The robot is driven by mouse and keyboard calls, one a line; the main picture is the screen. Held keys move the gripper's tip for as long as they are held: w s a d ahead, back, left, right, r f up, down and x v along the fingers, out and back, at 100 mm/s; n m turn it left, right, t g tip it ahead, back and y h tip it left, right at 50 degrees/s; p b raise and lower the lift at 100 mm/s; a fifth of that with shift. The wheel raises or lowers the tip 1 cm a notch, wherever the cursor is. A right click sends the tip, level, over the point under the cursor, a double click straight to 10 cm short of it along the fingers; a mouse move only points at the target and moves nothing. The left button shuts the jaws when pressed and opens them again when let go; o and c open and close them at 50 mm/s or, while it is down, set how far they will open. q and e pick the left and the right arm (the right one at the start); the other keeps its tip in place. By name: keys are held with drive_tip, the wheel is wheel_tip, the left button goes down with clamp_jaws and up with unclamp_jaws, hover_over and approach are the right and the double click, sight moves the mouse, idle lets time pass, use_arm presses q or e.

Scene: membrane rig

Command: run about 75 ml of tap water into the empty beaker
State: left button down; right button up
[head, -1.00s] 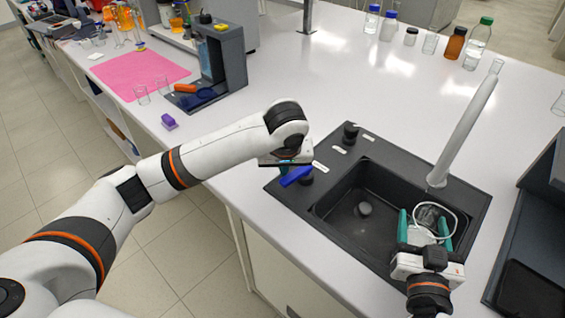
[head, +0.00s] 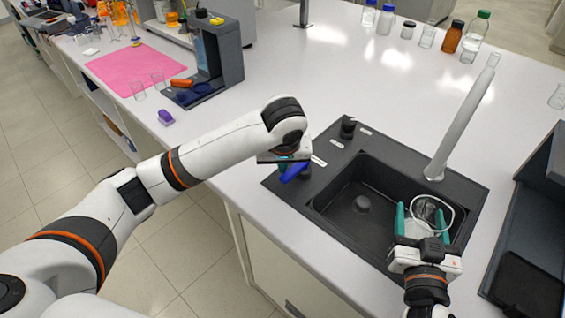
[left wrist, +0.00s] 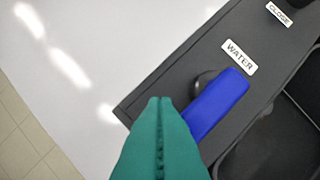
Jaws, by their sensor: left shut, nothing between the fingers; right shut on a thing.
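The clear beaker (head: 432,211) is between the teal fingers of my right gripper (head: 423,222), which is shut on it over the right side of the black sink (head: 330,215). The pale tap (head: 462,125) rises just behind it. No water stream or water level can be made out. The blue water lever (head: 294,172) is on the sink's left deck. My left gripper (head: 284,168) is shut and empty beside the lever. In the left wrist view its teal fingertips (left wrist: 160,101) are together, left of the blue lever (left wrist: 216,104); I cannot tell whether they touch.
A WATER label (left wrist: 239,56) lies by the lever, and a CLOSE label (left wrist: 279,13) lies farther along. A black knob (head: 348,127) stands on the deck. A dark tray-like unit (head: 535,240) borders the sink on the right. The counter behind the sink is clear up to the bottles (head: 472,40).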

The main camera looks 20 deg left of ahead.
use_arm(q)
drive_tip(key=a, duration=0.1)
drive_tip(key=w+a, duration=0.1)
drive_tip(key=a, duration=0.2)
drive_tip(key=shift+w, duration=0.35)
use_arm(e)
drive_tip(key=shift+d, duration=0.1)
use_arm(q)
drive_tip(key=s+d+r, duration=0.1)
drive_tip(key=d+r, duration=0.2)
drive_tip(key=r, duration=0.6)
drive_tip(key=shift+s+d+r, duration=0.15)
drive_tip(key=shift+s+r, duration=0.05)
drive_tip(key=shift+r, duration=0.05)
